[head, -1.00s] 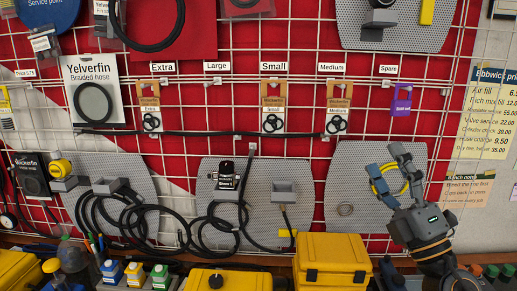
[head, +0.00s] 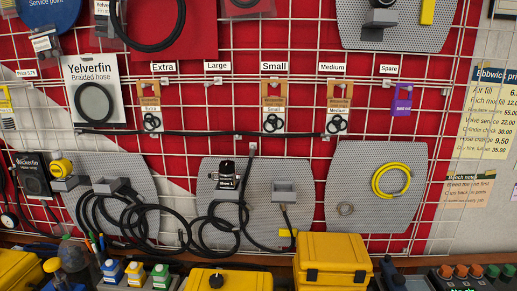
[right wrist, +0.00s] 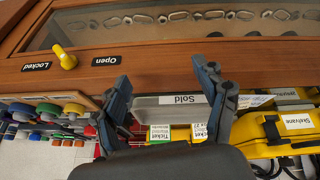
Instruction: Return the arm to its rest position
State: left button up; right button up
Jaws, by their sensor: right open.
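My right gripper (right wrist: 163,78) shows in the right wrist view with its two dark fingers spread apart and nothing held between them. A grey bin with a "Sold" label (right wrist: 190,99) lies beyond the fingers; I cannot tell the distance. The right arm is not in the head view. A coiled yellow hose (head: 391,181) hangs on the grey perforated panel (head: 350,222) at the right of the head view, with no gripper near it. My left gripper is in neither view.
The right wrist view shows a wooden case (right wrist: 180,52) with a yellow knob (right wrist: 65,58) by "Locked" and "Open" labels, and yellow cases (right wrist: 285,128) at right. In the head view, a yellow toolbox (head: 332,260) and several bottles stand below the wire grid.

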jog(key=s+a+f+g, duration=0.1)
jog(key=s+f, duration=0.1)
jog(key=f, duration=1.2)
jog(key=s+a+f+g, duration=0.1)
jog(key=s+f+g, duration=0.15)
jog(key=f, duration=1.15)
jog(key=s+d+f, duration=0.1)
jog(key=s+f, duration=0.7)
jog(key=s+d+f+b, duration=0.1)
jog(key=s+d+f, duration=0.1)
jog(key=s+f, duration=0.6)
jog(key=shift+s+d+f+y, duration=0.25)
jog(key=shift+s+f+y, duration=0.05)
jog(key=shift+s, duration=0.1)
